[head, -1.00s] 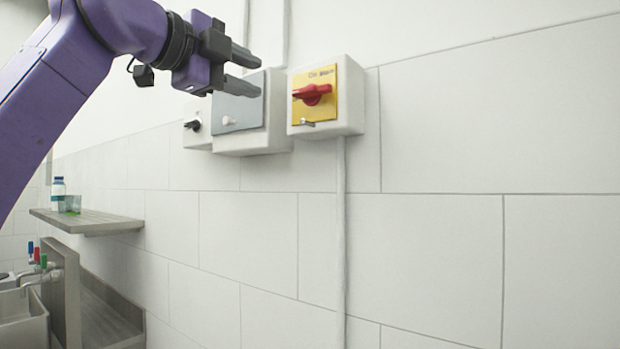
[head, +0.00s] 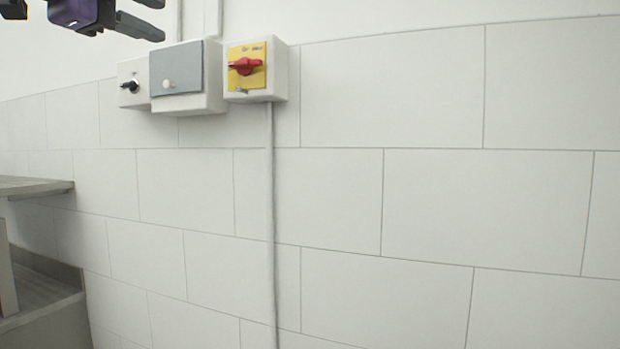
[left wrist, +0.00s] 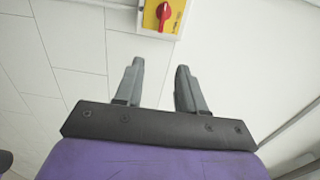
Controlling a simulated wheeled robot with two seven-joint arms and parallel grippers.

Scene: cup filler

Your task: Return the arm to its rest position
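My left gripper (head: 155,18) shows at the top left of the head view, cut off by the frame edge, with most of its arm out of the picture. Its two dark grey fingers are apart with nothing between them. In the left wrist view my left gripper (left wrist: 160,66) is also open and empty. The fingers point toward the red rotary switch (left wrist: 166,14) on its yellow plate and look clear of it. My right gripper is in neither view.
On the white tiled wall are the switch box (head: 281,82) with its red knob, a grey-fronted box (head: 176,68) and a small box with a black knob (head: 129,86). A pipe (head: 271,200) runs down the wall. A shelf (head: 35,187) juts out at left.

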